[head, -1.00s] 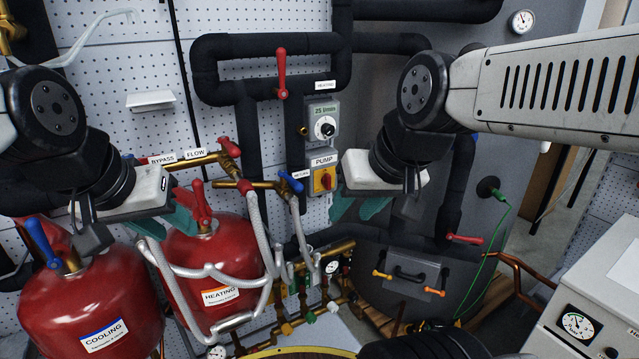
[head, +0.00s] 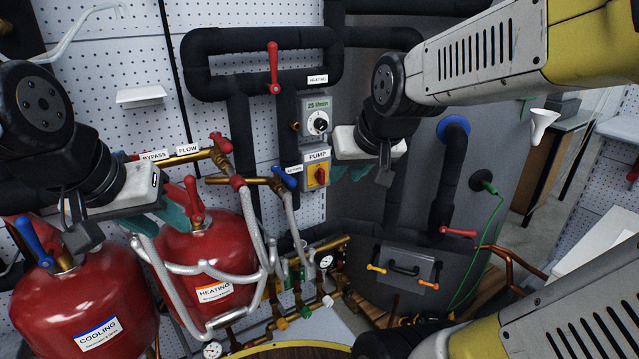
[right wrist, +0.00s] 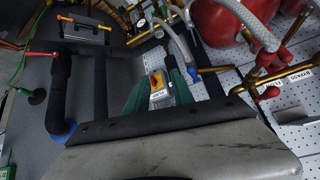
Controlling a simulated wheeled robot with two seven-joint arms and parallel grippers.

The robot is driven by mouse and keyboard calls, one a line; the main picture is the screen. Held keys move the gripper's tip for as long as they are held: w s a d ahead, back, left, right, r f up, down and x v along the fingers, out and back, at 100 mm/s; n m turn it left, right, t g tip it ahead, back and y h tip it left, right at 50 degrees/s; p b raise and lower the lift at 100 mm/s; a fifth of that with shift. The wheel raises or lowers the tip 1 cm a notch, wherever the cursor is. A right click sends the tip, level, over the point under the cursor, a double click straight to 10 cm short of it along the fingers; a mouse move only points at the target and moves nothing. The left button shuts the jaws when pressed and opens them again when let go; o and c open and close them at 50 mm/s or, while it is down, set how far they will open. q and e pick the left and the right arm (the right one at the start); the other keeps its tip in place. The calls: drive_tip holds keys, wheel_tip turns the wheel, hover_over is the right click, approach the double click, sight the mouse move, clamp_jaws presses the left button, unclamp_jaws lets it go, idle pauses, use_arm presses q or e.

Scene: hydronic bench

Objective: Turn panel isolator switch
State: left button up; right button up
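The panel isolator switch (head: 318,177) is a red knob on a yellow plate, on a grey box under the PUMP label. The knob looks roughly upright in the head view. My right gripper (head: 352,172) is just right of the switch there, open, its teal fingers apart and empty. In the right wrist view the switch (right wrist: 156,83) shows beyond and between the open teal fingers; I see no contact. My left gripper (head: 158,218) is at the left, in front of the red vessels, and looks open and empty, with its fingers partly hidden.
A dial controller (head: 318,122) sits just above the switch. A blue-handled valve (head: 287,177) and black insulated pipes (head: 242,130) are close by. The red heating vessel (head: 205,262) and grey hoses stand below left.

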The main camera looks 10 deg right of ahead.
drive_tip(key=w+d+f+n+t, duration=0.1)
drive_tip(key=w+d+f+t, duration=0.15)
drive_tip(key=w, duration=0.65)
drive_tip(key=w+d+f+t, duration=0.1)
drive_tip(key=w+d+f, duration=0.15)
drive_tip(key=w, duration=0.55)
drive_tip(key=w+d+f+n+t, duration=0.1)
drive_tip(key=w+d+f+t, duration=0.15)
drive_tip(key=w, duration=0.65)
drive_tip(key=n+t+y, duration=0.1)
drive_tip(key=y, duration=0.1)
approach(323, 179)
wheel_tip(323, 179, up, 4)
drive_tip(key=w+d, duration=0.2)
wheel_tip(323, 179, down, 6)
drive_tip(key=t+y, duration=0.2)
drive_tip(key=y, duration=0.1)
drive_tip(key=shift+n, duration=0.3)
drive_tip(key=shift+a+x, duration=0.25)
drive_tip(key=shift+x, duration=1.7)
drive_tip(key=shift+a+x, duration=0.2)
drive_tip(key=shift+x, duration=1.75)
drive_tip(key=shift+s+f, duration=0.15)
clamp_jaws()
drive_tip(key=n, duration=0.4)
drive_tip(key=shift+a, duration=0.15)
drive_tip(key=n, duration=1.3)
drive_tip(key=shift+n, duration=0.3)
drive_tip(key=shift+o, duration=1.2)
unclamp_jaws()
